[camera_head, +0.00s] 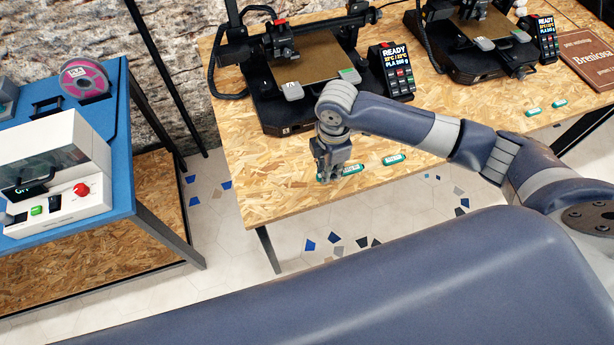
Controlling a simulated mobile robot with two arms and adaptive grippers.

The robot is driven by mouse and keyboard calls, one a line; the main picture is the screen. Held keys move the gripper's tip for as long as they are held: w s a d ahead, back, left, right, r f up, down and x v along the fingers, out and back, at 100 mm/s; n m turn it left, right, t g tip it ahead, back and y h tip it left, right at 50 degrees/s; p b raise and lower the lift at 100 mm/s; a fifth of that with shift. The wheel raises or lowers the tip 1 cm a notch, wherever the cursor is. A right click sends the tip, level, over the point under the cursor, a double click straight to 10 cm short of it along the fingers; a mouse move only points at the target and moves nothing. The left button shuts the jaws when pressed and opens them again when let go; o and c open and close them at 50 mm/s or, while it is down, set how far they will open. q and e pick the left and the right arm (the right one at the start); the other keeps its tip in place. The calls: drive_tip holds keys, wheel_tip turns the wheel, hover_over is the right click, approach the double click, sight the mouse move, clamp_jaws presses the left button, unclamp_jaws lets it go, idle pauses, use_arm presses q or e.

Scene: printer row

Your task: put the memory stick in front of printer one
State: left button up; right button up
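Two 3D printers stand on the chipboard table: a left one (306,70) and a right one (474,38). The front label of the left one is too small to read surely. Small teal-and-white pieces lie before them: one (353,169) and another (395,159) in front of the left printer, two more (533,111) (559,103) in front of the right one. I cannot tell which is the memory stick. My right gripper (325,178) points down near the front edge, right beside the first piece and partly covering it. Its fingertips are too small to judge. My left gripper is out of view.
A display reading READY (392,72) stands right of the left printer. A brown book (585,60) lies far right. A blue bench (110,150) at left holds a white machine (60,170) and a pink spool (85,80). A floor gap separates bench and table.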

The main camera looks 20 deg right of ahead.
hover_over(307, 187)
drive_tip(key=shift+d+f+p, duration=0.15)
drive_tip(key=shift+d+p, duration=0.15)
drive_tip(key=f, duration=0.3)
drive_tip(key=shift+s+a+p, duration=0.1)
drive_tip(key=shift+a+p, duration=0.15)
drive_tip(key=shift+p, duration=0.1)
drive_tip(key=shift+f, duration=0.35)
drive_tip(key=shift+f, duration=0.1)
drive_tip(key=o, duration=0.8)
drive_tip(key=shift+c, duration=0.2)
wheel_tip(307, 187, up, 12)
drive_tip(key=shift+b, duration=0.3)
